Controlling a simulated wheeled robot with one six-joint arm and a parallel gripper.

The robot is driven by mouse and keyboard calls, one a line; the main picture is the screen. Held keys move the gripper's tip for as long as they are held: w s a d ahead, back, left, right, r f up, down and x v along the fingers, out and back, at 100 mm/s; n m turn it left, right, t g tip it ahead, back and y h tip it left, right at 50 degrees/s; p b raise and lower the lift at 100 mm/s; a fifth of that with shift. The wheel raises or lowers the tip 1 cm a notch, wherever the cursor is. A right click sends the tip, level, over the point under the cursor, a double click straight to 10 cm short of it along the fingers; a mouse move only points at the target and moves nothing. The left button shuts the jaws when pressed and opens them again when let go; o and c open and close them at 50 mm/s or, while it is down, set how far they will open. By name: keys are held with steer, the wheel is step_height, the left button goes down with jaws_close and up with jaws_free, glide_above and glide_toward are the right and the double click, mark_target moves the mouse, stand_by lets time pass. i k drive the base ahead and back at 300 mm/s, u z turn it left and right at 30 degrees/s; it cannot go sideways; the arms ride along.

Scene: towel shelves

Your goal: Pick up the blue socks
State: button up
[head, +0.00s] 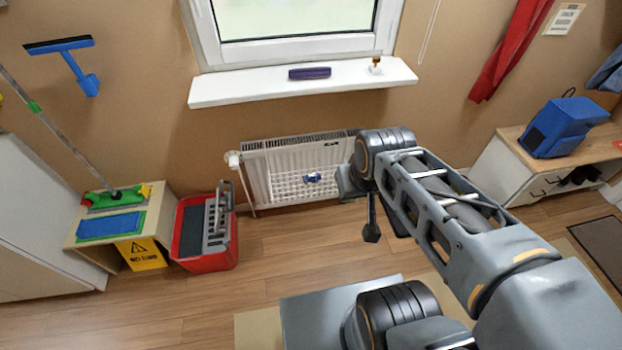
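A small dark blue bundle (312,178), which looks like the blue socks, lies on a white wire rack (285,189) at the front of the radiator under the window. It is small in the picture, so its exact shape is hard to tell. My gripper (373,232) is at the end of my arm, to the right of the blue bundle in the picture and apart from it. A dark finger points down toward the floor. The wrist hides part of the gripper, and I cannot tell how far apart the fingers are.
The white radiator (300,150) is partly covered by my arm. A red bucket (207,255) and a low table (125,215) with cleaning things stand to the left. A blue bag (563,127) sits on a cabinet at right. The wooden floor (290,235) before the radiator is clear.

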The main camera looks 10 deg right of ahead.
mark_target(314, 178)
steer(key=k, duration=0.55)
steer(key=u, duration=0.95)
steer(key=i, duration=1.3)
steer(key=z, duration=0.7)
